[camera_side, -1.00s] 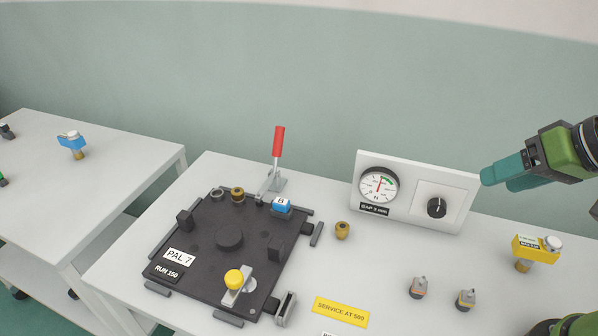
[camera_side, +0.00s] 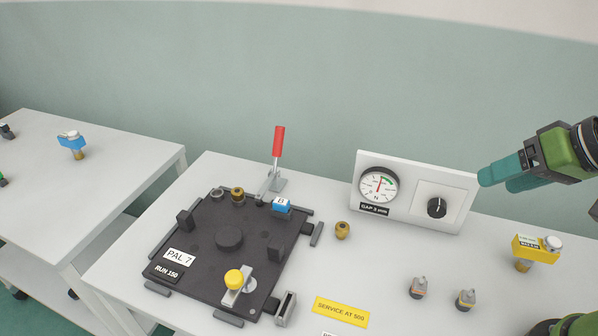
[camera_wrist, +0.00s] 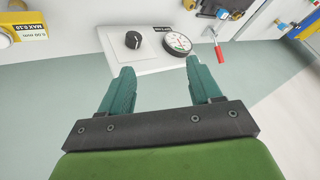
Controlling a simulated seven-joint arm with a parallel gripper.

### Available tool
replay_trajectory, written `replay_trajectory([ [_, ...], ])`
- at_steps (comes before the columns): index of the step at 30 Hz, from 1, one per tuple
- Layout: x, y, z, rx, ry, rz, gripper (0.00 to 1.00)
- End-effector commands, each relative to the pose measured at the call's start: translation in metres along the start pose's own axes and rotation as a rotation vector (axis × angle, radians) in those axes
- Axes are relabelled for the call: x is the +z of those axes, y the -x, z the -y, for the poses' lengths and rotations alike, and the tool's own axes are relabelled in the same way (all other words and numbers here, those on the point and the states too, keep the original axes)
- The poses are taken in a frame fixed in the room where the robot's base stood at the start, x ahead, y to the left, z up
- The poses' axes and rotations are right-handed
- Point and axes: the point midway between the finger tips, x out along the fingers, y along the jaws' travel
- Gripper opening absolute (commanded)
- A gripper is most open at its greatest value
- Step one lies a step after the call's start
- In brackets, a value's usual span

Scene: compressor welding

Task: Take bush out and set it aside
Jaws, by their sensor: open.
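A brass bush (camera_side: 237,194) sits at the back left of the dark pallet (camera_side: 206,240) marked PAL 7, beside a grey ring (camera_side: 217,196). Another brass bush (camera_side: 342,230) stands on the table right of the pallet. Which of these the task means, I cannot tell. My gripper (camera_side: 496,180) is at the far right in the side view, raised above the table near the gauge panel and well away from both bushes. In the wrist view its teal fingers (camera_wrist: 160,70) are apart with nothing between them.
A red-handled clamp (camera_side: 278,145) stands behind the pallet, near a blue block (camera_side: 282,204). The gauge panel (camera_side: 400,205) stands upright at the back. Two small grey-topped parts (camera_side: 417,288) and a yellow tagged tool (camera_side: 535,249) are at right. A side table (camera_side: 110,165) is at left.

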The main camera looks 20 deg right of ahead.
Motion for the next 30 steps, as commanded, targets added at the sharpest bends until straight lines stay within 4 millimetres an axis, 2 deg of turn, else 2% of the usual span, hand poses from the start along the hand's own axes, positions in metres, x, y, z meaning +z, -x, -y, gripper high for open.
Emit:
replay_trajectory([
  [4, 0.005, -0.021, 0.009, 0.007, 0.032, 0.099, 0.63],
  [8, -0.012, -0.045, 0.037, 0.002, 0.096, 0.183, 0.63],
  [14, -0.048, -0.101, 0.098, -0.018, 0.256, 0.258, 0.63],
  [18, -0.064, -0.152, 0.145, -0.036, 0.392, 0.285, 0.63],
  [24, -0.07, -0.233, 0.217, -0.073, 0.608, 0.282, 0.63],
  [27, -0.07, -0.267, 0.249, -0.096, 0.712, 0.257, 0.63],
  [30, -0.079, -0.285, 0.273, -0.119, 0.794, 0.211, 0.63],
])
